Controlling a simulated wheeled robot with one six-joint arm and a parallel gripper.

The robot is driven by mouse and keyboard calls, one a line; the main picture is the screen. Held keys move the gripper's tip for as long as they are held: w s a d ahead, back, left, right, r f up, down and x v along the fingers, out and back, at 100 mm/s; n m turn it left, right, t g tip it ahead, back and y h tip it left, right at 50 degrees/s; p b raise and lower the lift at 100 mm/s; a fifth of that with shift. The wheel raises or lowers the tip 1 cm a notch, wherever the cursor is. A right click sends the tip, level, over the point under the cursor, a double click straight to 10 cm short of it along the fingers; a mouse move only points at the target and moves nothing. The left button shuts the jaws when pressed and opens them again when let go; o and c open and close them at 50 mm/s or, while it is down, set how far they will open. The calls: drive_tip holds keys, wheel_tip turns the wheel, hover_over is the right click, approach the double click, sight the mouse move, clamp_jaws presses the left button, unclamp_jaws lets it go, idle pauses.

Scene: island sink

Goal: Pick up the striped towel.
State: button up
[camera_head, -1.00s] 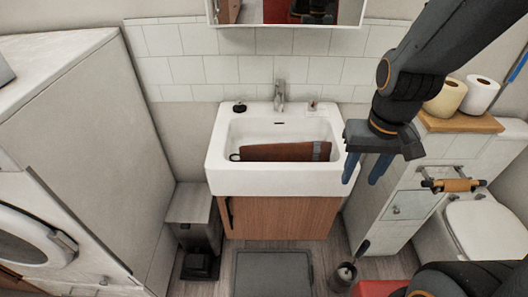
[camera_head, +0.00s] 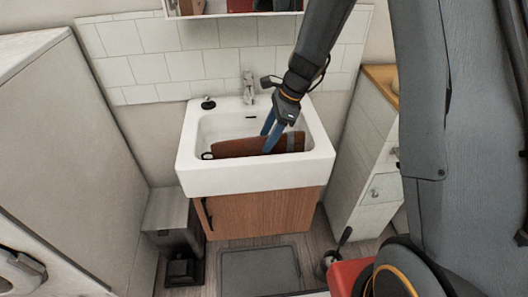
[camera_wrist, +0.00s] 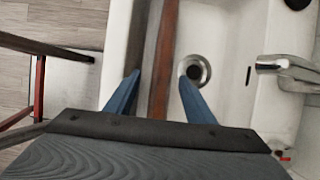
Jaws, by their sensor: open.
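The striped towel (camera_head: 232,147) looks like a long brown piece with a grey band near its right end. It lies in the white sink basin (camera_head: 255,178), along its length. In the wrist view the towel (camera_wrist: 165,40) shows as narrow brown and grey strips running between my fingers. My gripper (camera_head: 266,142) is open, its blue fingers reaching down into the basin at the towel's right half. In the wrist view my gripper (camera_wrist: 159,68) has one finger on each side of the towel. I cannot tell whether either finger touches it.
The faucet (camera_head: 248,88) stands at the sink's back edge, and it is near the right finger side in the wrist view (camera_wrist: 290,70). The drain (camera_wrist: 196,68) is beside the right fingertip. A white cabinet (camera_head: 362,165) stands right of the sink, a bin (camera_head: 181,222) at its left.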

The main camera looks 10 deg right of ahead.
sight(253, 152)
drive_tip(key=shift+p+x, duration=0.8)
drive_tip(key=shift+x, duration=2.6)
drive_tip(key=shift+w+d, duration=0.15)
drive_tip(key=shift+d, duration=0.05)
drive_tip(key=shift+c, duration=0.2)
drive_tip(key=c, duration=1.1)
